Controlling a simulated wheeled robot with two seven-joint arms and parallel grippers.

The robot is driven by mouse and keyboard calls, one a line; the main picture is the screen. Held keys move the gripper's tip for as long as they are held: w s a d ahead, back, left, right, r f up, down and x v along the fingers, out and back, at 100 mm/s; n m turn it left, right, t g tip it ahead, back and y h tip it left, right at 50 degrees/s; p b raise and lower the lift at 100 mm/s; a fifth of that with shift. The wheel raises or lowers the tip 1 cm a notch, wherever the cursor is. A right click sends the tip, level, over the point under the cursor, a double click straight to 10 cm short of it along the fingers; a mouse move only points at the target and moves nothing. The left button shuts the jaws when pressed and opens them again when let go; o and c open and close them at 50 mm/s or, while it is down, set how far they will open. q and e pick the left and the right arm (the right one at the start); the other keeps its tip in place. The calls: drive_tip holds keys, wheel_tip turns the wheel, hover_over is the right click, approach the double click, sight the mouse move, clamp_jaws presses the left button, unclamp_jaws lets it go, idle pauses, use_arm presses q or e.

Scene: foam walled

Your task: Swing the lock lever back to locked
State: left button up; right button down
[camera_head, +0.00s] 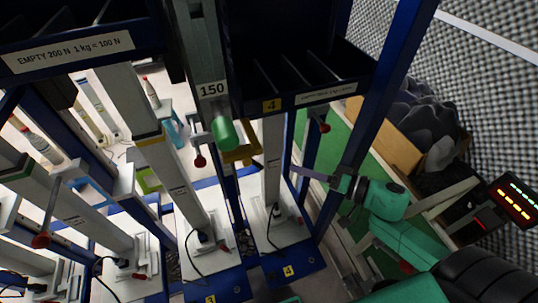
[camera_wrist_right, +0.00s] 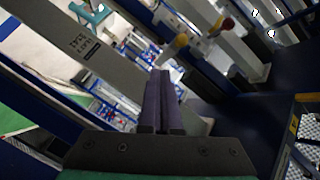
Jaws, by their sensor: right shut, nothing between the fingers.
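Several levers with red ball knobs hang in the rack; I cannot tell which one is the lock lever. One red knob (camera_head: 324,127) is at the right, under the tray marked 4, and another red knob (camera_head: 199,161) is left of the green cylinder (camera_head: 223,133). A yellow part (camera_head: 240,155) sits just below the cylinder. My right gripper (camera_head: 296,170) is shut and empty, its fingers pointing left beside the white column, apart from the knobs. In the right wrist view, its dark fingers (camera_wrist_right: 163,90) are together, with a red knob (camera_wrist_right: 227,25) and a yellow piece (camera_wrist_right: 181,40) beyond. My left gripper is out of view.
White columns (camera_head: 272,175) and blue posts (camera_head: 375,95) stand close around the right gripper. A dark tray (camera_head: 300,60) hangs above. White bases with black cables (camera_head: 285,235) are below. Dark foam lumps (camera_head: 415,115) and a foam wall are at the right.

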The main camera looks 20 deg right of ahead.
drive_tip(key=x, duration=0.9)
drive_tip(key=shift+p, duration=0.35)
drive_tip(key=shift+w+a, duration=0.1)
drive_tip(key=shift+w, duration=0.05)
